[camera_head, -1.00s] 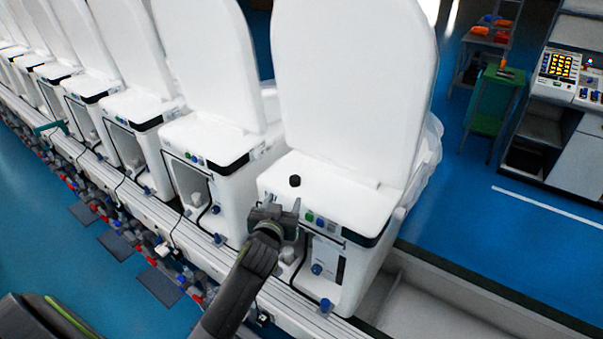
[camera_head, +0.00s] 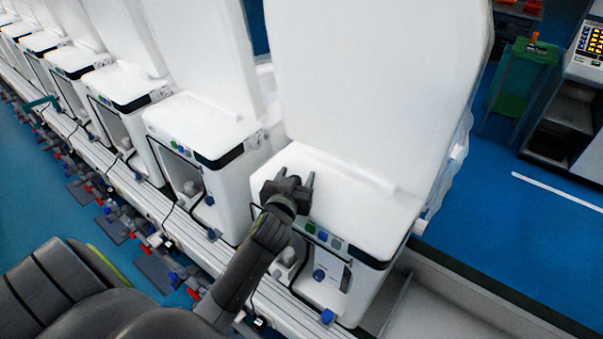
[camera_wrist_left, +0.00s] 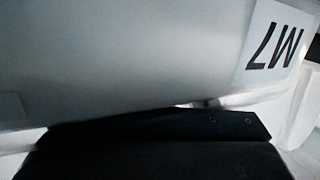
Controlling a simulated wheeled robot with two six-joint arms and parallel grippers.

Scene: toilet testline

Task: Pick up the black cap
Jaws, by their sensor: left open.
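The black cap is not visible now; in the earlier head view it stood on the white top of the nearest toilet unit (camera_head: 352,205), where my gripper now blocks the view. My left gripper (camera_head: 297,177) is over the front left part of that top, its fingers open and pointing toward the raised white lid (camera_head: 375,90). I cannot tell whether the cap is between the fingers. In the left wrist view a dark gripper part (camera_wrist_left: 160,135) fills the bottom, before a pale surface with a label. My right gripper is not in view.
A row of similar toilet units (camera_head: 195,125) runs to the upper left along a rail. The raised lid stands close behind the gripper. Buttons and a blue knob are on the unit's front. A green stand (camera_head: 520,75) is at the upper right, on blue floor.

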